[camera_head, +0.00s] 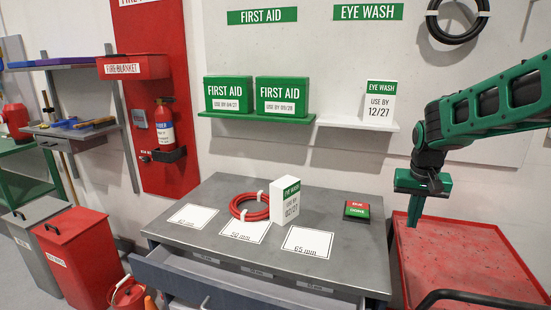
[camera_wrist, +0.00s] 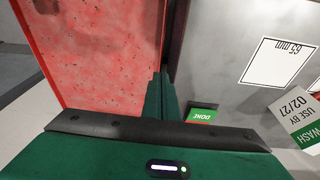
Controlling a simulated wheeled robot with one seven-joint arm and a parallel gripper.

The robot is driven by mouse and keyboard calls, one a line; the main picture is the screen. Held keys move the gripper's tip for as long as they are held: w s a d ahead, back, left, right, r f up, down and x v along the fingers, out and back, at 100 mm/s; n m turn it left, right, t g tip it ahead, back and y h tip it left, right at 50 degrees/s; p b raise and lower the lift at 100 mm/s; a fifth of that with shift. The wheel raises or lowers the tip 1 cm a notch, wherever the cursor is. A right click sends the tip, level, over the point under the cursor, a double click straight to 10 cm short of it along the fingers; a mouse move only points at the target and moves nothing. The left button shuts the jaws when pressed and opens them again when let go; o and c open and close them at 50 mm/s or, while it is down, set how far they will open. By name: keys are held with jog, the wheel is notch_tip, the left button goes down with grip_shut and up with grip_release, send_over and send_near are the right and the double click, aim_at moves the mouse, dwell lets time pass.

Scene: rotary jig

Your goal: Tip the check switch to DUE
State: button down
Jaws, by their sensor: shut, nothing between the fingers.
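The check switch (camera_head: 357,210) sits at the right end of the grey bench top. It has a red DUE half at the back and a green DONE half in front; I cannot tell which half is tipped down. My gripper (camera_head: 413,222) is shut and empty.
An EYE WASH box (camera_head: 289,201) and a red hose coil (camera_head: 248,206) stand left of the switch, behind white size cards (camera_head: 307,241). An open drawer (camera_head: 230,279) juts out in front. A red tray (camera_head: 465,255) stands right of the bench.

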jog(key=s+d+m+g, duration=0.1)
jog(key=s, duration=1.6)
jog(key=s+d+f+m+g+y, duration=0.1)
jog(key=s+d, duration=0.1)
jog(key=s, duration=1.6)
jog(key=shift+f, duration=0.3)
jog(key=shift+w+f, duration=0.25)
jog(key=shift+w, duration=0.4)
